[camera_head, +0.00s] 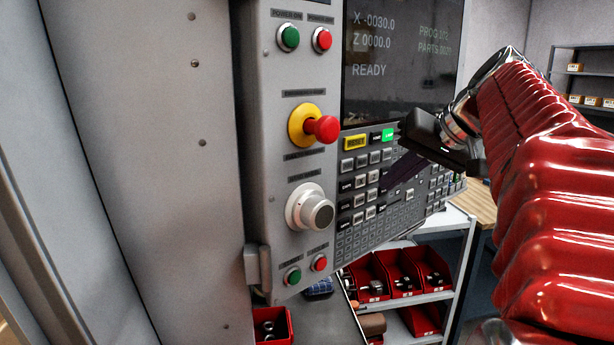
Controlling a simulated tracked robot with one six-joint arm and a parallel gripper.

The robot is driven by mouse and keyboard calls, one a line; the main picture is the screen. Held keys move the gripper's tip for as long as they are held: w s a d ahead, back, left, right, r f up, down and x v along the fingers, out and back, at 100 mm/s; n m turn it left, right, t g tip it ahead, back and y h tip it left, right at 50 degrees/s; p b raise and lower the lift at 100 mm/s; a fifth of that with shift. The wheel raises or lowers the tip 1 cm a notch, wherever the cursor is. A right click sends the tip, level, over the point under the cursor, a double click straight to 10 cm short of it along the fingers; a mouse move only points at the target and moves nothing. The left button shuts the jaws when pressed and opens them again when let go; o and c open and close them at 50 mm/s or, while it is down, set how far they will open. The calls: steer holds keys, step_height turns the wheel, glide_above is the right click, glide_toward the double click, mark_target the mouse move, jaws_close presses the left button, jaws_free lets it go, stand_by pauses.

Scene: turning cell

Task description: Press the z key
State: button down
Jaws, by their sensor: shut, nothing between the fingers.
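The control panel's keypad (352,227) has rows of small grey and white keys below the screen (400,60). The key letters are too small to read, so I cannot tell which key is z. The screen reads X -0030.0, Z 0000.0 and READY. My gripper (385,190) is shut and empty, its dark fingers pointing down and left at the keypad. The fingers cover part of the middle keys. I cannot tell whether the fingertips touch a key.
Left of the keypad are a red emergency knob (322,129) on a yellow base and a round white dial (317,211). Green and red buttons sit above and below them. Red bins (405,275) with parts stand on a shelf below. A wooden-topped bench (478,205) is at right.

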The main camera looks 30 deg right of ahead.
steer(key=shift+w+a, duration=0.1)
steer(key=shift+w, duration=0.05)
steer(key=shift+w, duration=0.3)
steer(key=shift+w+a+r, duration=0.1)
steer(key=shift+w, duration=0.2)
stand_by(0.9)
steer(key=shift+s, duration=0.15)
steer(key=shift+s+d, duration=0.2)
steer(key=shift+s, duration=0.4)
stand_by(0.4)
steer(key=shift+s+d, duration=0.2)
steer(key=shift+s, duration=0.6)
steer(key=shift+s+d, duration=0.15)
steer(key=shift+s, duration=0.7)
steer(key=shift+s+d, duration=0.2)
steer(key=shift+s, duration=0.6)
